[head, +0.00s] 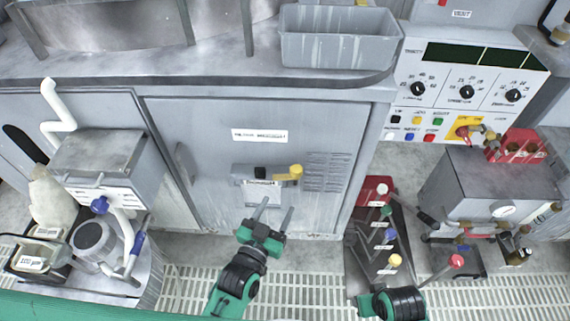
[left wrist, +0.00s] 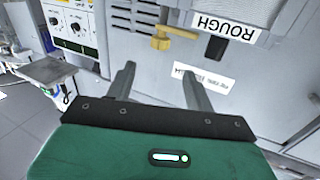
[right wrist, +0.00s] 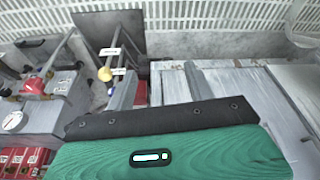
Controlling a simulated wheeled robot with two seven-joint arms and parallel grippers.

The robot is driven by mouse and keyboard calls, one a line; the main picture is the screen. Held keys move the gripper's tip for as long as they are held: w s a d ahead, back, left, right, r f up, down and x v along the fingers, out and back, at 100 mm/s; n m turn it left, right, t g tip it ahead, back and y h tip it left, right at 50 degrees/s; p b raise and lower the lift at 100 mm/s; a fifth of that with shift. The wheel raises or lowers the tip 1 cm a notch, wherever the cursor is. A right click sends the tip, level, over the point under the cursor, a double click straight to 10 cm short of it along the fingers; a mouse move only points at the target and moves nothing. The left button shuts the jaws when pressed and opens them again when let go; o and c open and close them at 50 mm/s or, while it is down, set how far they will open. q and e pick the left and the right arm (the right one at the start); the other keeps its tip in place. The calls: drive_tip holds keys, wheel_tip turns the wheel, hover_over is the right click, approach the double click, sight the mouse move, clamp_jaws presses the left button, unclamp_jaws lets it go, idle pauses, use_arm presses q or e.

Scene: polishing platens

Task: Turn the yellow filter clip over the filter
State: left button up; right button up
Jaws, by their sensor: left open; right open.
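The yellow filter clip (head: 292,171) is a small yellow lever at the upper right of a grey filter holder (head: 244,182) on the cabinet front. It also shows in the left wrist view (left wrist: 172,37), where its arm runs sideways toward a black block (left wrist: 215,47) and the white "ROUGH" label (left wrist: 228,25). My left gripper (head: 276,207) is open and empty, just below the holder, apart from the clip in the picture. Its two fingers also show in the left wrist view (left wrist: 157,72). My right gripper is open and empty in the right wrist view (right wrist: 161,78), low over the floor area.
The grey cabinet door (head: 215,150) has a vent grille (head: 327,172) right of the clip. A rack with coloured knobs (head: 372,240) stands on the right, near my right arm. A control panel (head: 465,90) is at upper right. A grey canister (head: 93,240) stands left.

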sight(294, 175)
use_arm(q)
drive_tip(key=x, duration=1.2)
drive_tip(key=shift+w+b, duration=0.4)
drive_tip(key=shift+w+d, duration=0.2)
drive_tip(key=shift+w, duration=0.25)
use_arm(e)
drive_tip(key=shift+r, duration=1.05)
use_arm(q)
drive_tip(key=c, duration=1)
use_arm(e)
drive_tip(key=shift+s+f, duration=0.1)
drive_tip(key=shift+f, duration=0.05)
